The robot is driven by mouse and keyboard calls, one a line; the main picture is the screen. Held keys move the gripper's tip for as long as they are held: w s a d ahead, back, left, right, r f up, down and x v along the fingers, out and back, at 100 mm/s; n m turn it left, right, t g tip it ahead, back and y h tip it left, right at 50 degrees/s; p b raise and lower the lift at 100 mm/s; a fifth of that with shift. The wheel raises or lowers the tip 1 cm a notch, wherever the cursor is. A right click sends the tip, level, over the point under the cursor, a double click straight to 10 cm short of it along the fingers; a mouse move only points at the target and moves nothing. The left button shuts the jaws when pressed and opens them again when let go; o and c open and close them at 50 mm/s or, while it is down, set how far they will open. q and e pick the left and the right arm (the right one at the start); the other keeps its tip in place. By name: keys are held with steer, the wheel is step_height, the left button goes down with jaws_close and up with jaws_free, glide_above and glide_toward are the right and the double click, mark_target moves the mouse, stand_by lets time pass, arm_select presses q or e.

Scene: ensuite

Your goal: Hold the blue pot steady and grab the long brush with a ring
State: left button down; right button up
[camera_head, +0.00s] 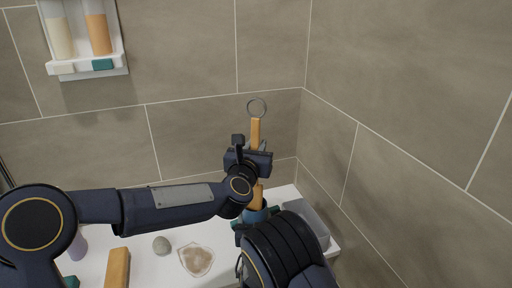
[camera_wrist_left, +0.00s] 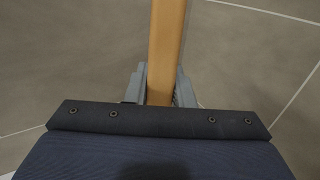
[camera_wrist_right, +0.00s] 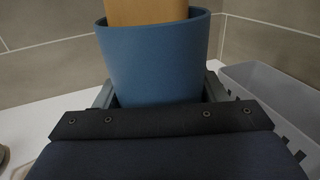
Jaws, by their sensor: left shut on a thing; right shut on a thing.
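The long brush (camera_head: 256,132) has a flat wooden handle with a metal ring (camera_head: 257,107) at its top. It stands nearly upright, its lower part inside the blue pot (camera_head: 257,214). My left gripper (camera_head: 255,146) is shut on the handle below the ring; the handle also runs between the fingers in the left wrist view (camera_wrist_left: 166,50). In the right wrist view the blue pot (camera_wrist_right: 155,60) is between the fingers of my right gripper (camera_wrist_right: 160,95), which is shut on it. The brush's lower end is hidden in the pot.
The white ledge holds a grey translucent bin (camera_head: 308,222) right of the pot, a round stone (camera_head: 161,245), a shell-shaped dish (camera_head: 196,260) and a wooden block (camera_head: 117,268). A wall rack (camera_head: 90,62) with two bottles hangs upper left. Tiled walls meet behind the brush.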

steer(key=shift+r, duration=0.5)
steer(key=o, duration=1.1)
steer(key=shift+f, duration=0.1)
